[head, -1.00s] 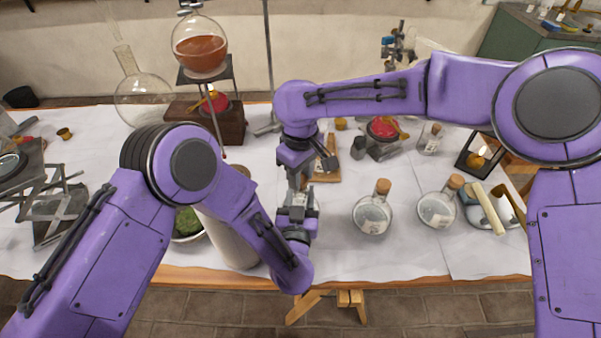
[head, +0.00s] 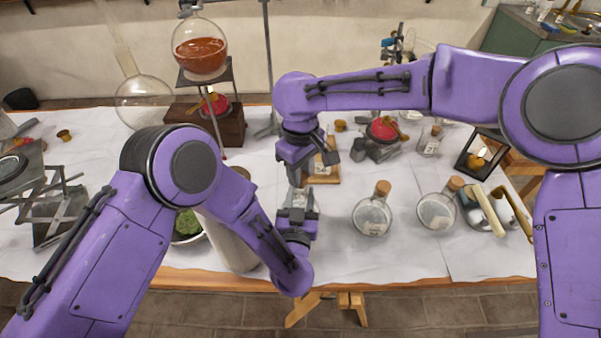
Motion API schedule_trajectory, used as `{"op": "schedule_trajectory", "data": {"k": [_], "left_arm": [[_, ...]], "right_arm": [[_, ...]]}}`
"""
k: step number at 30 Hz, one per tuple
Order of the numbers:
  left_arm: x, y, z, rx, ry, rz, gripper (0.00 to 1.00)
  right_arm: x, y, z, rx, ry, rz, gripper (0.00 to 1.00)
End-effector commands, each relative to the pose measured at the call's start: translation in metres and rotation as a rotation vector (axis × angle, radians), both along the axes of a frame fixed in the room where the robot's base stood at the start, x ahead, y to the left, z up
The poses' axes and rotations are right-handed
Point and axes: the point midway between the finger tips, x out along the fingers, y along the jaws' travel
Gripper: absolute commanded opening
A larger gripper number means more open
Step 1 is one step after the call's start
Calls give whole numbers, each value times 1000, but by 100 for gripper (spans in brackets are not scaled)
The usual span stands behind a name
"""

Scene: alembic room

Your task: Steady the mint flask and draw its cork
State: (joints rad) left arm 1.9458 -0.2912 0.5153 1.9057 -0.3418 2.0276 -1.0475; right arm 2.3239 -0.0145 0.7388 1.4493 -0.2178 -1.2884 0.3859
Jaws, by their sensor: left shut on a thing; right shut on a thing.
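A small, pale glass flask (head: 301,198), taken to be the mint flask, stands at the table's front middle, mostly hidden by my grippers; its mint colour does not show clearly. My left gripper (head: 297,214) is shut on the flask's body from the front. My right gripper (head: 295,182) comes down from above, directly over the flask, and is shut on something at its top. That is likely the cork, which is hidden between the fingers; whether it is still in the neck cannot be told.
Two round corked flasks (head: 372,216) (head: 436,211) stand to the right. A white cylinder (head: 228,238) and a bowl of green stuff (head: 187,226) are close on the left. A stand with an orange-filled flask (head: 200,50) is behind.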

Motion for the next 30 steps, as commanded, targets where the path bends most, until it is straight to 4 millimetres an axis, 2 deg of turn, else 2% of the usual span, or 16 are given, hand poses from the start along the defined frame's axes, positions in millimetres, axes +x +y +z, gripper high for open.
{"op": "schedule_trajectory", "data": {"k": [30], "left_arm": [[0, 0, 0, 1, 0, 1, 11]], "right_arm": [[0, 0, 28, 1, 1, 0, 1]]}}
